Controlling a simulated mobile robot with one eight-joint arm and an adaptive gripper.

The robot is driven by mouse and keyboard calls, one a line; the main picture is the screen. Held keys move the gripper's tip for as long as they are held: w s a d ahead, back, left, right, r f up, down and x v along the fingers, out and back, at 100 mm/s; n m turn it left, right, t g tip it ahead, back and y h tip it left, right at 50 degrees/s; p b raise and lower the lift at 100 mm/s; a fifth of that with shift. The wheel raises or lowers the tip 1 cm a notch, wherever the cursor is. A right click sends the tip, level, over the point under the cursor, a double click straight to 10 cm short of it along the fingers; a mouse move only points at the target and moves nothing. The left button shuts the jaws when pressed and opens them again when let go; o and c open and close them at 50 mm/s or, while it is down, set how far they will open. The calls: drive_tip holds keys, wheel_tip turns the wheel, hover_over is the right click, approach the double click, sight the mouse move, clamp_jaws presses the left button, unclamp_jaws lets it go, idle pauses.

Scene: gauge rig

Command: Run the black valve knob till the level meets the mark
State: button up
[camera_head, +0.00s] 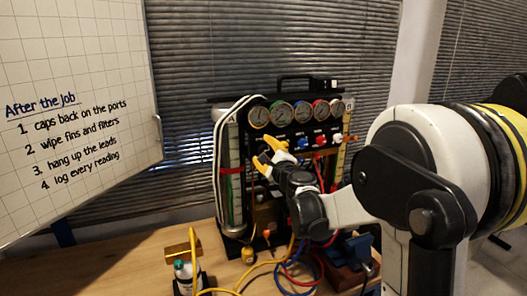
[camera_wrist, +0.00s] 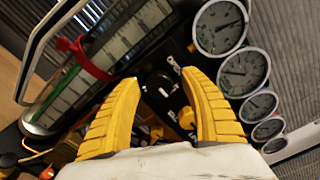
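A small black valve knob (camera_wrist: 158,85) is on the rig's dark panel in the wrist view, between and just beyond my fingertips. In the head view my gripper hides it. My gripper (camera_head: 267,153) has yellow fingers and is at the panel's left part. In the wrist view the gripper (camera_wrist: 158,78) is open, with a gap between each finger and the knob. The left sight tube (camera_head: 232,190), under the letter A, carries a red band (camera_head: 232,170). The tube (camera_wrist: 55,95) and its red band (camera_wrist: 85,60) also show in the wrist view. The exact liquid level is hard to read.
Several round gauges (camera_head: 281,112) line the panel top. A yellow knob (camera_wrist: 187,118) is near the right finger. Blue (camera_head: 303,143), red (camera_head: 320,140) and white knobs lie to the right. Coloured hoses (camera_head: 290,270) and a bottle (camera_head: 184,272) are on the wooden bench (camera_head: 130,270).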

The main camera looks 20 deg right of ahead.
drive_tip(key=s, duration=1.2)
drive_tip(key=shift+a, duration=0.2)
idle(0.4)
drive_tip(key=s+a+f+n+g+y+b, duration=0.1)
drive_tip(key=s+a+f+n+g+y, duration=0.15)
drive_tip(key=s+a+n, duration=0.45)
drive_tip(key=s+a+f+n+g+y+b, duration=0.1)
drive_tip(key=s+a+f+n+g+y, duration=0.25)
drive_tip(key=a+n, duration=0.5)
drive_tip(key=s+d+f+n+g+h, duration=0.1)
drive_tip(key=s+f+n, duration=0.3)
drive_tip(key=s, duration=0.4)
drive_tip(key=s+d+f+n+g+h, duration=0.1)
drive_tip(key=s+f+n+g+h, duration=0.3)
drive_tip(key=s, duration=0.4)
drive_tip(key=shift+d+f+b, duration=0.25)
drive_tip(key=shift+f+b, duration=0.15)
drive_tip(key=shift+f, duration=0.5)
